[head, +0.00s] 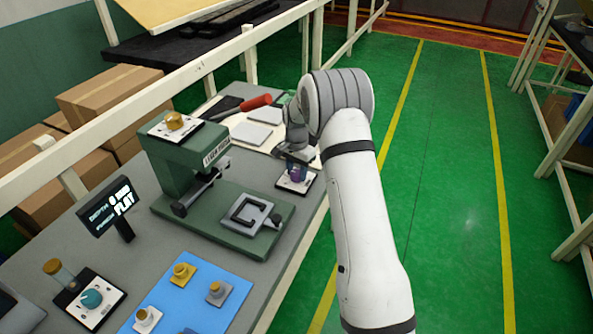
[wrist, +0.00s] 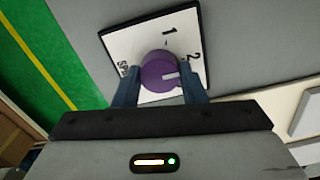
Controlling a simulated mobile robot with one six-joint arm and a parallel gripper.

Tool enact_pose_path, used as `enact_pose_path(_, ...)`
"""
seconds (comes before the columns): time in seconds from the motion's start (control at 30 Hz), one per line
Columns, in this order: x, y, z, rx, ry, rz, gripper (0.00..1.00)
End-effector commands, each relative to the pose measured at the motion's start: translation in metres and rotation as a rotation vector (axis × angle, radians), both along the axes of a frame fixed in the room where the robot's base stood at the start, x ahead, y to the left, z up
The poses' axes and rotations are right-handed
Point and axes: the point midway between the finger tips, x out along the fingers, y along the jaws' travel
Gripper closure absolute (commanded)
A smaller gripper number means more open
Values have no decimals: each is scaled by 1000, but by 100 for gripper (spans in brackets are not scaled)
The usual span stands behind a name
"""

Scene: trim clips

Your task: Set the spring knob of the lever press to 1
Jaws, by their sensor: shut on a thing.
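The purple spring knob (wrist: 158,71) sits on a white plate (wrist: 122,40) marked 1 and 2, with lettering partly hidden by a finger. My gripper (wrist: 160,88) is shut on the knob, one blue finger on each side. A pale mark on the knob appears to point right, nearer the 2 side than the 1; its exact setting is hard to read. In the head view my gripper (head: 296,168) is over the knob, beside the green lever press (head: 180,172), which has a gold knob (head: 175,120) on top.
A small display (head: 108,205) stands left of the press. A blue mat (head: 208,310) with several small knobs and a teal knob (head: 91,298) on a plate lie at the front. A red-handled tool (head: 255,102) lies behind. Green floor is clear to the right.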

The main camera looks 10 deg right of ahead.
Motion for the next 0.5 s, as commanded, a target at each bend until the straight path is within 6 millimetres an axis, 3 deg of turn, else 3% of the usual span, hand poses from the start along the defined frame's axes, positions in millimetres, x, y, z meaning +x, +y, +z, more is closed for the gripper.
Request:
enact_pose_path(0.27, 1, 0, -1, 0, -3, 65, 85)
enact_pose_path(0.5, 1, 0, -2, 0, -4, 231, 85)
